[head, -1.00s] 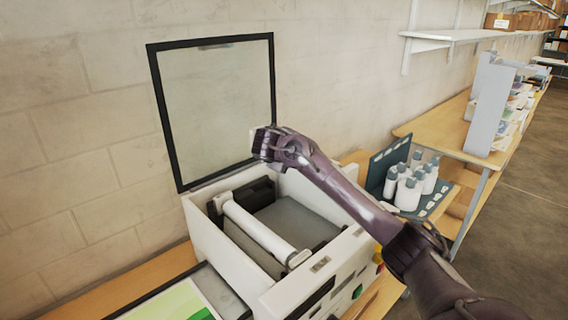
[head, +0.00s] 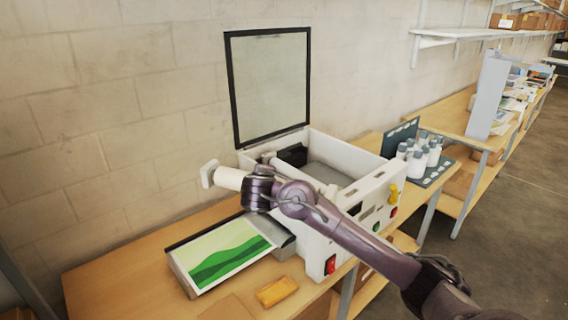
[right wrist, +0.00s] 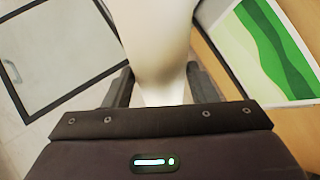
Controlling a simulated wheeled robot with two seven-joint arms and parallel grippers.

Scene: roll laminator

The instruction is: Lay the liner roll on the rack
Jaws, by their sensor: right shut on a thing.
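The liner roll, a pale cylinder with a white end flange (head: 228,178), is in my right gripper (head: 256,188). It sticks out to the left from the jaws, above the wooden bench and clear of it. In the right wrist view the roll (right wrist: 158,35) lies between the two dark fingers of the right gripper (right wrist: 160,92), which are shut on it. The far end of the roll's right side is hidden by the gripper. No rack can be clearly made out. My left gripper is not in view.
The white laminator (head: 375,190) stands open, its dark-framed lid (head: 231,95) raised by the wall. A green-and-white print (head: 225,255) lies on its front tray. A yellow block (head: 277,291) lies on the bench. Bottles (head: 420,155) stand at right. The bench's left part (head: 110,270) is clear.

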